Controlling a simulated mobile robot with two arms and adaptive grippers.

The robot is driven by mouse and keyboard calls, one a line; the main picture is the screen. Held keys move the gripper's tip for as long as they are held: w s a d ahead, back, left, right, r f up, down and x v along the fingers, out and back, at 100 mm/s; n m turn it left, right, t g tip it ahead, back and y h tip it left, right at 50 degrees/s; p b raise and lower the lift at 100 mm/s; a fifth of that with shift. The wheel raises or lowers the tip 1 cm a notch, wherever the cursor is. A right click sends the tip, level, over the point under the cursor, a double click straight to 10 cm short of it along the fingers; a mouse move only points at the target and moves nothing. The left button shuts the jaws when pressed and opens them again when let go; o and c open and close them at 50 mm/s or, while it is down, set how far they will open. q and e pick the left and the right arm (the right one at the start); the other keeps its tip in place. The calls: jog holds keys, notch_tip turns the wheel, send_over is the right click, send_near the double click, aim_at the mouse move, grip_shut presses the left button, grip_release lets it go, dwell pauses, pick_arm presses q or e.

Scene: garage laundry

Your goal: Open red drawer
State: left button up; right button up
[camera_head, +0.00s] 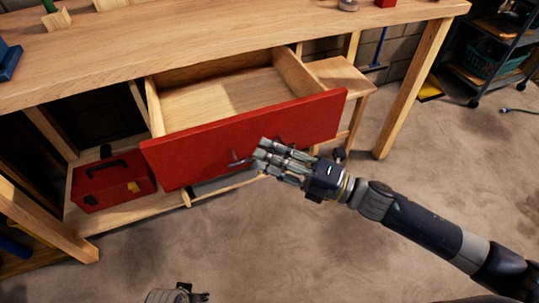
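The red drawer (205,152) under the wooden workbench is pulled out, and its bare wooden inside (222,98) shows. My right gripper (262,155) is at the front of the red drawer, with its fingers at the dark handle (240,161). The fingers cover most of the handle, so I cannot tell whether they grip it or only touch it. Part of my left gripper (177,294) shows at the bottom edge, low over the floor and away from the drawer. Its fingers are mostly cut off by the frame.
A red toolbox (112,183) sits on the lower shelf at the left. The workbench top (230,32) is above the drawer. A black cart with a green basket (490,58) stands at the back right. The concrete floor (290,250) in front is clear.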

jog(key=v, duration=1.2)
